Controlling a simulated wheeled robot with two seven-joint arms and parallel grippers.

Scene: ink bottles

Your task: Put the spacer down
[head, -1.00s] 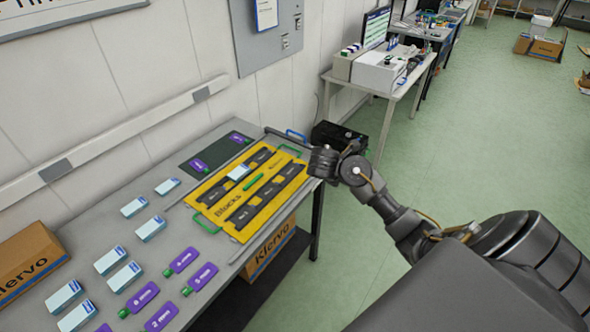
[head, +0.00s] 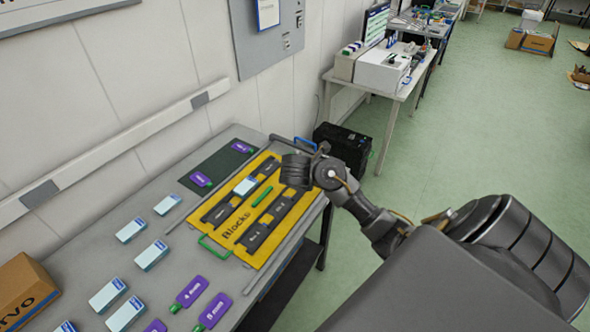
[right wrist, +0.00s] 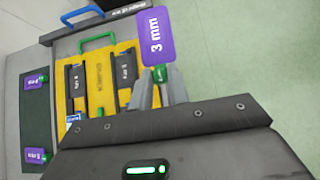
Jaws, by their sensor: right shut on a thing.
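My right gripper (head: 297,168) is over the far right end of the yellow "Blocks" board (head: 236,229). In the right wrist view the gripper (right wrist: 160,88) is shut on the green end of a purple spacer (right wrist: 157,36) marked "3 mm". My left gripper is not in view.
Several white-blue boxes (head: 151,255) and more purple spacers (head: 188,292) lie on the near part of the grey table (head: 85,238). One white-blue box (head: 245,186) is on the board. A black case (head: 345,148) stands beyond the table. Bare mat shows between its two spacers.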

